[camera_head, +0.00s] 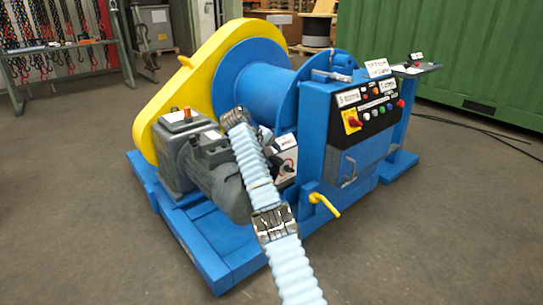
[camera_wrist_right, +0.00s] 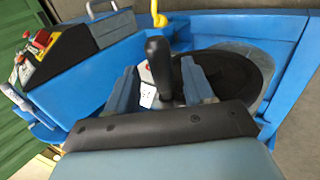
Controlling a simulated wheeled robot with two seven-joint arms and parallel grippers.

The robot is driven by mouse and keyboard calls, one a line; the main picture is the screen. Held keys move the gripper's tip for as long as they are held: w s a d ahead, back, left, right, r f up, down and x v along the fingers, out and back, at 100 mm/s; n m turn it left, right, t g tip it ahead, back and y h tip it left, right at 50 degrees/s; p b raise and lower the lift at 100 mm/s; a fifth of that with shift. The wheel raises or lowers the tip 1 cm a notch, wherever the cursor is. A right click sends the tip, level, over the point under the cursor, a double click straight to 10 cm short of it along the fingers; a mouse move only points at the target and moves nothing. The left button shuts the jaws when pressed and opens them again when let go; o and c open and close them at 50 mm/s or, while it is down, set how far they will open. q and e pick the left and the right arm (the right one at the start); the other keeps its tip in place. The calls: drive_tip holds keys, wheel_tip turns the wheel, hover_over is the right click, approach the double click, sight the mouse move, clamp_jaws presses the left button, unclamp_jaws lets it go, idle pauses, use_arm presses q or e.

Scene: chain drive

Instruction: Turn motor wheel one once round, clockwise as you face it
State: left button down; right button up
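A grey motor (camera_head: 215,170) sits on the blue machine frame, in front of the yellow chain guard. No wheel clearly labelled one can be read. In the right wrist view a dark round disc (camera_wrist_right: 235,72) lies beyond my right gripper (camera_wrist_right: 160,85). An upright black handle (camera_wrist_right: 158,60) stands between its two parted fingers, with gaps beside it. Whether the handle is fixed to the disc I cannot tell. In the head view my right gripper (camera_head: 265,137) is small, largely hidden by its own light blue arm, near a white-faced box (camera_head: 287,150). My left gripper is out of view.
A blue drum (camera_head: 268,88) lies behind the gripper. A control panel (camera_head: 370,110) with coloured buttons stands to the right, a yellow crank (camera_head: 324,205) below it. A green container (camera_head: 455,50) is at the back. The floor in front is clear.

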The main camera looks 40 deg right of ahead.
drive_tip(key=p+v, duration=0.2)
drive_tip(key=v, duration=1.1)
drive_tip(key=shift+a+r, duration=0.25)
drive_tip(key=shift+a, duration=0.05)
drive_tip(key=shift+s, duration=0.1)
drive_tip(key=shift+c, duration=0.3)
